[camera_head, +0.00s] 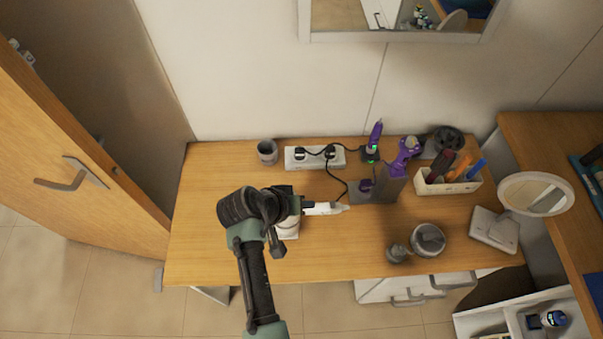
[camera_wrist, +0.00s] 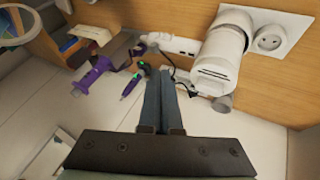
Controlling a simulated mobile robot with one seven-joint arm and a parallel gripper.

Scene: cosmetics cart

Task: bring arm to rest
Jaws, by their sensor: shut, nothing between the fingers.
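In the wrist view, my gripper (camera_wrist: 160,78) shows two dark fingers pressed together, with nothing held between them. In the head view, my arm (camera_head: 258,265) reaches up from the bottom edge and its end is over the left half of the wooden table (camera_head: 225,258). I cannot clearly make out the fingers there. A white cylindrical device (camera_wrist: 222,55) is right of the fingers in the wrist view and apart from them. In the head view, a white tapered piece (camera_head: 324,208) shows right of my arm's end. My arm hides some of the table.
A power strip (camera_head: 315,157), grey cup (camera_head: 267,151), purple tools (camera_head: 404,157), a pen box (camera_head: 448,181) and a grey jar (camera_head: 428,238) stand on the table. A round mirror (camera_head: 536,193) is at the right. The table's left front is clear.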

